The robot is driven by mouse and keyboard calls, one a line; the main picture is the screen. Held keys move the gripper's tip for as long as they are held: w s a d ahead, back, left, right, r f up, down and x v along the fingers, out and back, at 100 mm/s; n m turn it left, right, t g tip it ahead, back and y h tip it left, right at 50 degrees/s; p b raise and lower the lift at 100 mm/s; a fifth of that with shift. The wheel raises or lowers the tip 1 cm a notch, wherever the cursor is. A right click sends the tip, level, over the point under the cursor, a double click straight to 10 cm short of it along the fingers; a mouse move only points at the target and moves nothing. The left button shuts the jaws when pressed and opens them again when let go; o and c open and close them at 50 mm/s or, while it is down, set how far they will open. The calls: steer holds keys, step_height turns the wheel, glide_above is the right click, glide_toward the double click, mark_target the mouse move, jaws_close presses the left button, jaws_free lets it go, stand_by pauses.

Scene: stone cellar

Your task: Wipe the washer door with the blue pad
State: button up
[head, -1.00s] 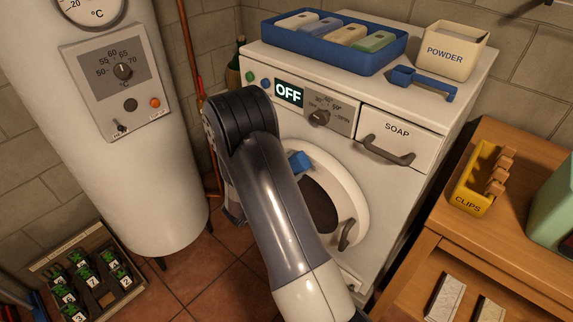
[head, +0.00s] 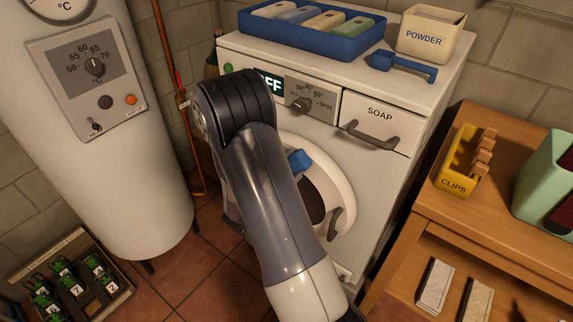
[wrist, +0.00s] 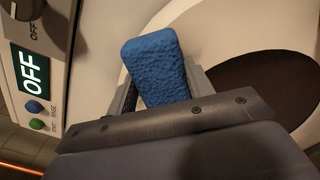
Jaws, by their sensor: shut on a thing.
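The blue pad (wrist: 157,72) is held in my gripper (wrist: 160,95), between its two jaws in the wrist view. In the head view the blue pad (head: 300,160) shows at the upper left of the round washer door (head: 343,185), partly behind my arm. The pad overlaps the white door rim (wrist: 215,30) in the wrist view; I cannot tell whether it touches. The door is white with a dark centre and a grey handle (head: 335,222). My arm hides the door's left part and most of my gripper in the head view.
The washer's panel reads OFF (wrist: 33,72). Above the door are a dial (head: 301,104) and a soap drawer (head: 380,122). A blue tray (head: 312,43), powder box (head: 428,35) and blue scoop (head: 404,66) sit on top. A wooden table (head: 480,212) stands right, a boiler (head: 110,170) left.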

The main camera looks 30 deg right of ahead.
mark_target(302, 171)
steer(key=shift+s+d+b, duration=0.3)
steer(key=shift+s+d, duration=0.05)
steer(key=shift+s, duration=0.45)
steer(key=shift+s+d+b, duration=0.25)
steer(key=shift+s+d, duration=0.05)
steer(key=shift+s, duration=0.5)
steer(key=shift+f+b, duration=0.1)
steer(key=shift+b, duration=0.25)
steer(key=shift+w+a+b, duration=0.1)
steer(key=shift+w+a, duration=0.15)
steer(key=shift+w, duration=0.4)
steer(key=shift+w+a+b, duration=0.1)
steer(key=shift+w+a, duration=0.15)
steer(key=shift+w, duration=0.45)
steer(key=shift+w+a+b, duration=0.1)
steer(key=shift+w+a, duration=0.15)
steer(key=shift+w, duration=0.4)
steer(key=w+a+b, duration=0.1)
steer(key=w+a, duration=0.1)
steer(key=w, duration=0.5)
steer(key=shift+w+a+b, duration=0.25)
steer(key=shift+a+b, duration=0.05)
steer(key=shift+b, duration=0.1)
